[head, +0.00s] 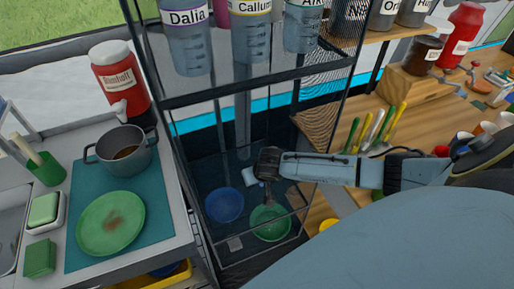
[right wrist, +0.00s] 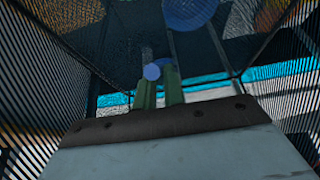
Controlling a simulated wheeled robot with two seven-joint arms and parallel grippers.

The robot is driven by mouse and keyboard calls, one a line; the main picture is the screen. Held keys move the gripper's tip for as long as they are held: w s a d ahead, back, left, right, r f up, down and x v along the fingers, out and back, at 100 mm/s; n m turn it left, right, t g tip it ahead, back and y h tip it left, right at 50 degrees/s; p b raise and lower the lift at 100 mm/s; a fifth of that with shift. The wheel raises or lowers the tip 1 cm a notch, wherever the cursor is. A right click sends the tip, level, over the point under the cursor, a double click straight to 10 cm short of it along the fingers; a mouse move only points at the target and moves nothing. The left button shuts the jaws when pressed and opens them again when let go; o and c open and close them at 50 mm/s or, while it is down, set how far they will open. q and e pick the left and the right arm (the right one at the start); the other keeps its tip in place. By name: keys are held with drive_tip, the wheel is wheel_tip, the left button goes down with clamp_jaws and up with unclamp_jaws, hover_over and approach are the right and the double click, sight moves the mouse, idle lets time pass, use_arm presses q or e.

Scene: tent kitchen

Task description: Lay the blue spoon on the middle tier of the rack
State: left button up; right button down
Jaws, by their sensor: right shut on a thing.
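The rack (head: 262,77) is a dark framed shelf with mesh sides in the middle of the head view. My right gripper (head: 267,188) reaches into it from the right, below the tier of cups, with its fingers pointing down. In the right wrist view, its fingers (right wrist: 159,92) are close together around a small blue piece, apparently the blue spoon (right wrist: 152,72). A light-blue piece (head: 249,177) beside the fingers in the head view looks like the same spoon. Its handle is mostly hidden. A blue bowl (head: 224,205) and a green bowl (head: 271,223) stand below the gripper. My left gripper is not in view.
Labelled cups (head: 250,35) fill the tier above my right arm. The left counter holds a pot (head: 125,150), a green plate (head: 110,223) and a red dispenser (head: 118,77). Colourful-handled utensils (head: 378,128) and a wooden block (head: 408,82) stand on the right.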

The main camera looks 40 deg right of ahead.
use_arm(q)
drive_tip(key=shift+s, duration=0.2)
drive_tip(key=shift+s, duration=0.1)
use_arm(e)
drive_tip(key=shift+f, duration=0.15)
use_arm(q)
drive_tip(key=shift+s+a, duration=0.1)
use_arm(e)
drive_tip(key=c, duration=1.5)
unclamp_jaws()
